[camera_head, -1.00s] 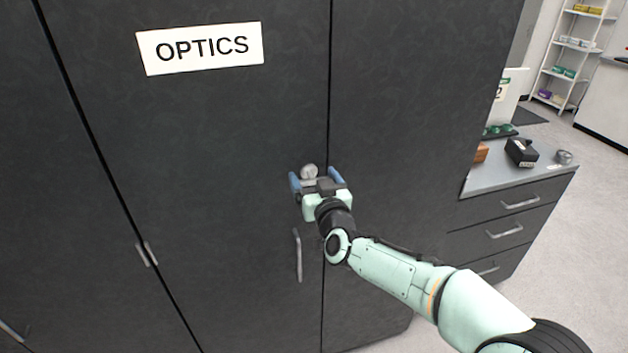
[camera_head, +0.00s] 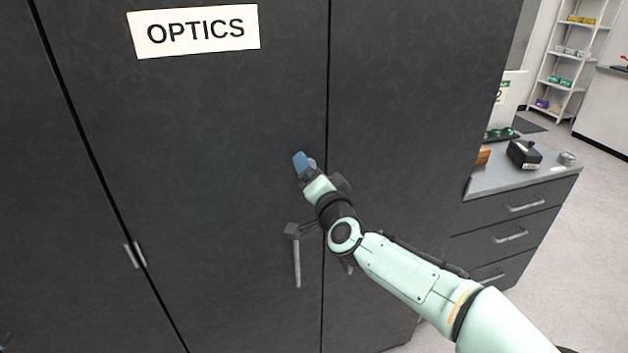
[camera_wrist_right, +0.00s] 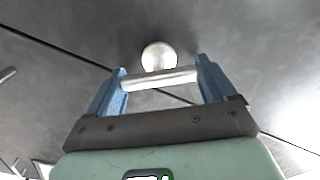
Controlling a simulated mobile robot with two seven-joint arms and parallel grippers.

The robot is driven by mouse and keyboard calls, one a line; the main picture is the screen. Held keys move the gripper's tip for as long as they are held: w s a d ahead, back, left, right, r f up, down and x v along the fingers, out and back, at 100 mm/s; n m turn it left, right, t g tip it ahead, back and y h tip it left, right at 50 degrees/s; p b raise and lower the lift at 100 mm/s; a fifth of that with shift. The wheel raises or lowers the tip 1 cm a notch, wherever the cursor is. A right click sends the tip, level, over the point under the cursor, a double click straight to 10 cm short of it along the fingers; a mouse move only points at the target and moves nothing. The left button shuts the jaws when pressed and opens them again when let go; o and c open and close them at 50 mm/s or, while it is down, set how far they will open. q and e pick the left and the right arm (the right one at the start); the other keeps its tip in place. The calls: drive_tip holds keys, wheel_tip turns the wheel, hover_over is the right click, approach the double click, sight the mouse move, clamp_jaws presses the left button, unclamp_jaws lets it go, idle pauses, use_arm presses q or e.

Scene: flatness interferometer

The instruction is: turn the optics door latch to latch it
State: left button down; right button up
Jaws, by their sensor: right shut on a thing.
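The optics door (camera_head: 230,150) is a dark cabinet panel under a white OPTICS sign (camera_head: 194,31). Its latch (camera_wrist_right: 159,56) is a silver round knob with a bar across it, seen in the right wrist view. My right gripper (camera_wrist_right: 160,74) has its two blue fingers at the two ends of the bar and is shut on it. In the head view my right gripper (camera_head: 306,163) is rolled, with one blue finger up at the left, and hides most of the latch. My left gripper is in neither current view.
A vertical bar handle (camera_head: 297,264) is below the gripper on the same door. A seam runs just right of the latch. A grey counter (camera_head: 500,180) with drawers and a black device (camera_head: 523,154) stands at the right. Open floor lies beyond.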

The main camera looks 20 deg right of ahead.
drive_tip(key=m+b, duration=0.1)
drive_tip(key=m, duration=0.2)
drive_tip(key=shift+d+f+m+b, duration=0.1)
drive_tip(key=shift+f+m+b, duration=0.05)
drive_tip(key=shift+m+b, duration=0.2)
use_arm(q)
drive_tip(key=shift+w+f+t+b, duration=0.15)
drive_tip(key=shift+w+f+b, duration=0.2)
drive_tip(key=shift+f, duration=0.3)
drive_tip(key=shift+w+f+t+b, duration=0.2)
drive_tip(key=shift+f+b, duration=0.1)
drive_tip(key=shift+f, duration=0.35)
use_arm(e)
drive_tip(key=shift+m, duration=1.75)
drive_tip(key=o, duration=0.9)
drive_tip(key=shift+c, duration=0.2)
use_arm(q)
drive_tip(key=shift+w+f+b, duration=0.2)
drive_tip(key=shift+f+b, duration=0.25)
drive_tip(key=shift+b, duration=0.1)
use_arm(e)
drive_tip(key=s, duration=1.3)
drive_tip(key=shift+s+d, duration=0.2)
